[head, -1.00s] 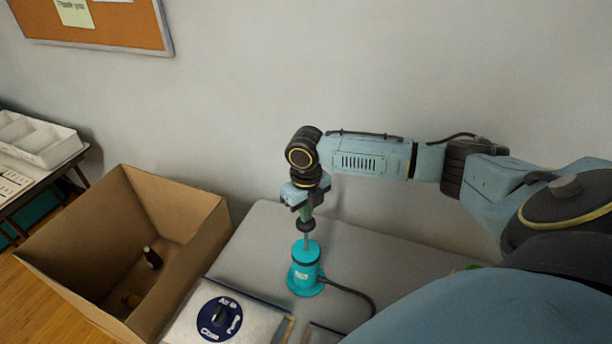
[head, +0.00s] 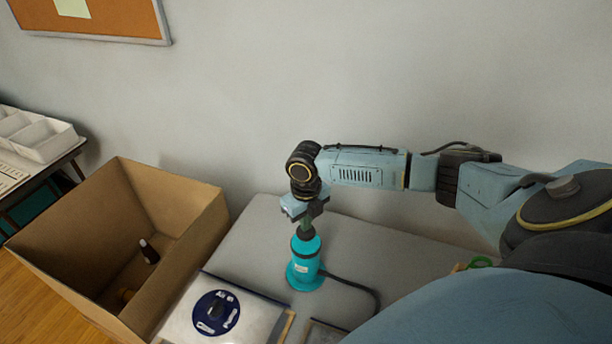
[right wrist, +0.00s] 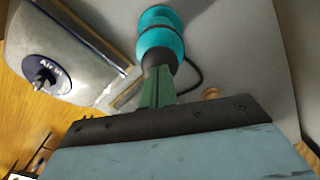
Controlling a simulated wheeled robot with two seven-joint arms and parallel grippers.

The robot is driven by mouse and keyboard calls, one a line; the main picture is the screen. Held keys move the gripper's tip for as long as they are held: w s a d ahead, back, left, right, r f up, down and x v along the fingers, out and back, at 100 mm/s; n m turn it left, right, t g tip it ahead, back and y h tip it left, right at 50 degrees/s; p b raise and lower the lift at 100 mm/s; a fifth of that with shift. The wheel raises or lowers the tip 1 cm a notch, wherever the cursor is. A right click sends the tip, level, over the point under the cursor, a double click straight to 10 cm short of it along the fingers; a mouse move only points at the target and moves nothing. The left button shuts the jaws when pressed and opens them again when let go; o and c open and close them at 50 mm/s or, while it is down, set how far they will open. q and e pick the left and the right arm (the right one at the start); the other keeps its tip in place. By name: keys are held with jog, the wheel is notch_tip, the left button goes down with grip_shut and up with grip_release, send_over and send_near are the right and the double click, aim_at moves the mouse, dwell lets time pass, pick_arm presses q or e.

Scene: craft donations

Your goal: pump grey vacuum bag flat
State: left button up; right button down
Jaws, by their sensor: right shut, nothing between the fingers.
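The teal pump (head: 304,268) stands upright on the grey table, its plunger pushed down and its black knob (head: 305,238) close above the body. My right gripper (head: 306,228) is shut and empty, pointing down with its fingertips on or just over the knob; contact is hard to tell. In the right wrist view the green fingers (right wrist: 158,88) point at the pump (right wrist: 160,38). The pale grey bag (head: 180,322), with a round blue valve dial (head: 216,312), lies left of the pump, partly cut off by the frame. My left gripper is not in view.
A black hose (head: 350,283) runs right from the pump's base. An open cardboard box (head: 200,215) holding a dark bottle (head: 149,252) stands at left. A green-handled item (head: 479,262) lies at right, partly hidden by my arm. The table behind the pump is clear.

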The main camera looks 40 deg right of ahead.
jog(key=shift+f, duration=0.65)
notch_tip(320, 180, up, 6)
jog(key=p, duration=0.5)
jog(key=shift+f, duration=0.1)
jog(key=shift+r, duration=0.3)
notch_tip(320, 180, up, 5)
jog(key=shift+f, duration=0.1)
